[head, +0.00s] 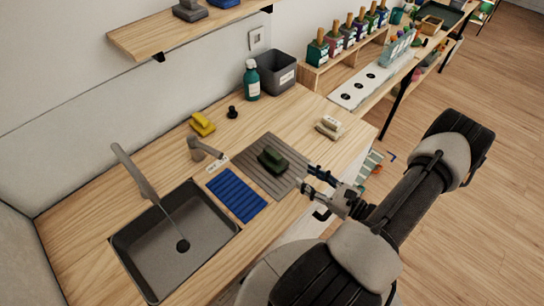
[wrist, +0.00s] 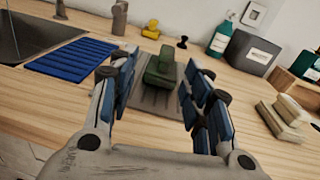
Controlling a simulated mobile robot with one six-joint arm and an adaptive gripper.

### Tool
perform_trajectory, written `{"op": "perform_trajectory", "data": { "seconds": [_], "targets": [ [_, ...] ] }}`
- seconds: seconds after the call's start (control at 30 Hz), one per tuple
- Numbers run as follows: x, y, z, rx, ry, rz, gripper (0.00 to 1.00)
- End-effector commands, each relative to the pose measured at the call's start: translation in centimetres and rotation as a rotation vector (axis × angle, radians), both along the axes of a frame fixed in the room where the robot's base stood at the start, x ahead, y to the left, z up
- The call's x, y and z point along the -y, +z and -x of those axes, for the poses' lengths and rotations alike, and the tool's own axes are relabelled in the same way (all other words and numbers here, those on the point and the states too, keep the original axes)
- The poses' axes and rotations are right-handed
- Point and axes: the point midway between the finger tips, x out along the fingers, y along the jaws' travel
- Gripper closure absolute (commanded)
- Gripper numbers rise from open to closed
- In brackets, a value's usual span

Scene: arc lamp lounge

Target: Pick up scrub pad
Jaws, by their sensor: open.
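A dark green block with a raised grip, seemingly a scrub pad (head: 273,159), lies on a grey ribbed mat (head: 249,175) on the wooden counter. In the wrist view the green pad (wrist: 160,67) shows between and beyond my fingers. Similar yellow (head: 202,124) and beige (head: 329,127) pieces lie elsewhere on the counter; no label tells which is meant. My gripper (head: 308,180) is open and empty, at the mat's right side near the counter's front edge, apart from the green pad. In the wrist view my gripper (wrist: 158,85) has its fingers spread wide.
A sink (head: 165,250) and a blue ribbed mat (head: 236,195) are left of the grey mat. A tap-like grey fitting (head: 205,148), a small black knob (head: 233,112), a teal bottle (head: 251,80) and a grey bin (head: 276,72) stand behind. A shelf (head: 180,30) hangs above.

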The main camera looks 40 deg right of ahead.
Motion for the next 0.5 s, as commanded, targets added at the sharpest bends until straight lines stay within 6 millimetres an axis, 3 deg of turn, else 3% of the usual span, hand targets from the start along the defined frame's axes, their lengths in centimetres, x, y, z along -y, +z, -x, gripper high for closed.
{"op": "perform_trajectory", "data": {
  "seconds": [0.17, 0.27, 0.5],
  "targets": [
    [1.0, -1.5, 0.8, 0.006, -0.093, -0.045, 0.55],
    [0.9, -1.6, -0.6, 0.006, -0.092, -0.046, 0.55],
    [0.3, -1.7, -5.9, 0.005, -0.087, -0.044, 0.55]
  ]
}}
